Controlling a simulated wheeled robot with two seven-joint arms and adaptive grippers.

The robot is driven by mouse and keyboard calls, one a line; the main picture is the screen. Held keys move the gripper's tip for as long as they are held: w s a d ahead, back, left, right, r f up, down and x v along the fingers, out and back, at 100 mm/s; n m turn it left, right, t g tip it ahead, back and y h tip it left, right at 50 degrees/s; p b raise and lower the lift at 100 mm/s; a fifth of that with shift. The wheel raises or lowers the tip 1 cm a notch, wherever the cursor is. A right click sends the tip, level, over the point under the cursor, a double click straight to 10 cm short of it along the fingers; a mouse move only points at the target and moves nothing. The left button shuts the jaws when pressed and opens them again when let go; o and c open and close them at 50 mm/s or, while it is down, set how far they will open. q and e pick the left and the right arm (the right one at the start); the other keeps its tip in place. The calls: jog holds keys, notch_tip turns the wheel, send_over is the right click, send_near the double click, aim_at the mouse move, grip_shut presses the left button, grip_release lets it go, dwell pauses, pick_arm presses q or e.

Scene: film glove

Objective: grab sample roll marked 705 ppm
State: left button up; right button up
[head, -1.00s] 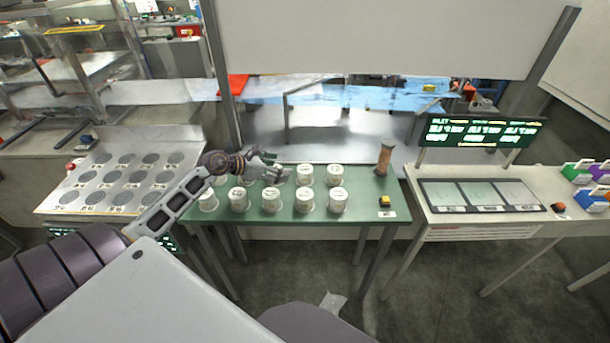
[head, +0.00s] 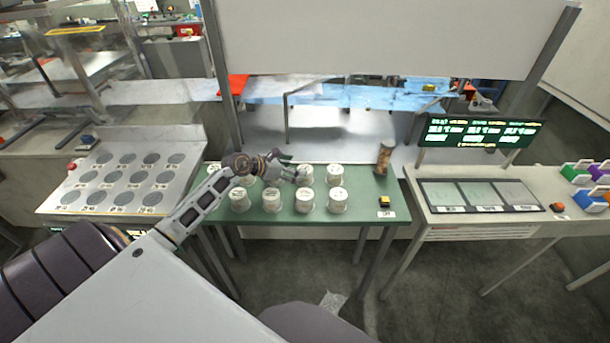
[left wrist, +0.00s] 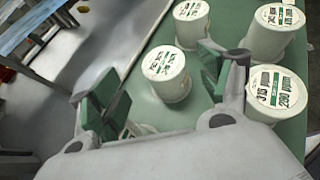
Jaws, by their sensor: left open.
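Several white sample rolls with printed lids stand in two rows on a green table (head: 363,212). In the head view my left gripper (head: 291,168) is open above the back row, beside a back-row roll (head: 306,175). A roll at the right (left wrist: 273,92) appears to read 2290 ppm. I cannot make out a 705 ppm mark. My left arm hides some rolls at the table's left.
A brown cylinder (head: 384,159) and a yellow-topped block (head: 384,202) stand at the table's right end. A panel with dark round spots (head: 125,178) is at left. A bench with three pale pads (head: 480,195) and a green-lit display (head: 482,132) are at right.

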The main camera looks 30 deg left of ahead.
pick_arm(q)
jog(key=shift+w+d+f, duration=0.1)
jog(key=shift+w+f, duration=0.05)
jog(key=shift+w, duration=0.1)
dwell(0.3)
jog(key=shift+p+x, duration=0.45)
jog(key=shift+x, duration=2.05)
jog(key=shift+s+d, duration=0.1)
jog(key=c, duration=1.2)
